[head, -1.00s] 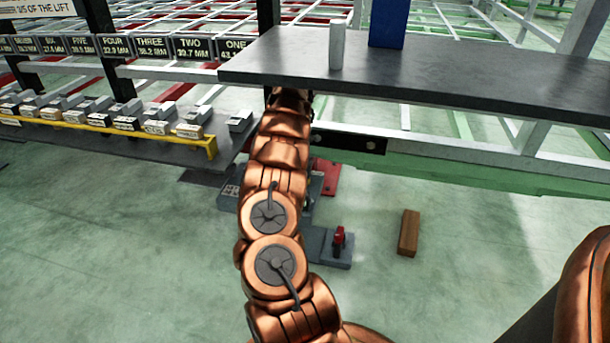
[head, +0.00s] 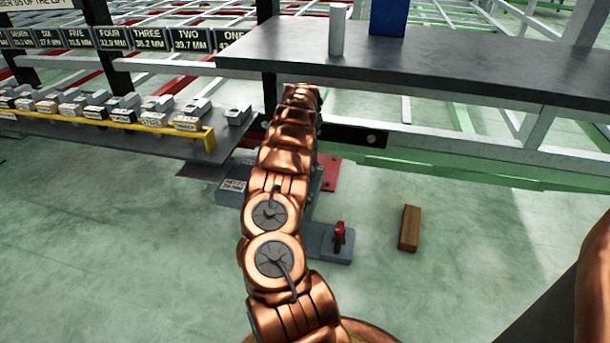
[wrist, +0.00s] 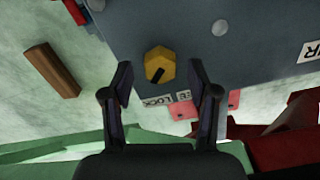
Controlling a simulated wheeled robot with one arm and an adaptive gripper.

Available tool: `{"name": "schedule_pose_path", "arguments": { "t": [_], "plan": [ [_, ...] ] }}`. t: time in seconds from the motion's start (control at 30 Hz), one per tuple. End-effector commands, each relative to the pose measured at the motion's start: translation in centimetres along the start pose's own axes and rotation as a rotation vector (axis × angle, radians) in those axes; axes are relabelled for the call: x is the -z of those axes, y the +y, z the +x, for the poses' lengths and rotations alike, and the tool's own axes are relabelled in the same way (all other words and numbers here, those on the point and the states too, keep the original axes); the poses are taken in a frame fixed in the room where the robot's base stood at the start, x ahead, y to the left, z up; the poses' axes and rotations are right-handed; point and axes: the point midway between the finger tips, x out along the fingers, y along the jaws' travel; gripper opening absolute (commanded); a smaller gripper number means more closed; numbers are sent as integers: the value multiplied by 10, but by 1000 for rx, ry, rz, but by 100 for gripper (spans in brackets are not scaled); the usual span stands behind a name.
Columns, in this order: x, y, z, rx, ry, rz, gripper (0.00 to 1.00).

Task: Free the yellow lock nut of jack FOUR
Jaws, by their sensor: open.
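In the wrist view a yellow hexagonal nut (wrist: 160,64) with a black mark sits on a blue-grey plate (wrist: 245,40). My gripper (wrist: 159,80) is open and empty, with one finger to each side of the nut in the picture. I cannot tell how far the fingertips are from the plate. In the head view my arm hides the gripper and the nut. A grey jack body (head: 328,242) with a red part shows beside my arm. No jack number can be read on it.
A dark shelf (head: 450,65) carries a pale cylinder (head: 337,30) and a blue block (head: 388,18). A brown block (head: 409,228) lies on the floor. A yellow-edged rack of several blocks (head: 120,122) stands left, below numbered signs (head: 112,38). The floor at front left is clear.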

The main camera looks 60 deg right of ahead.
Motion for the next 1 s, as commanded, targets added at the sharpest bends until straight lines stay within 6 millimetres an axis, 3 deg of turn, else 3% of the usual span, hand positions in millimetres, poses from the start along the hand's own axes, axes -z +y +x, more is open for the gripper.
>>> {"name": "schedule_pose_path", "arguments": {
  "t": [0.1,0.37,0.9,1.0],
  "plan": [
    [0,0,9,0,0,0,59],
    [0,0,9,1,1,0,58],
    [0,0,9,1,1,0,2],
    [0,0,9,0,1,-1,0]
  ]
}}
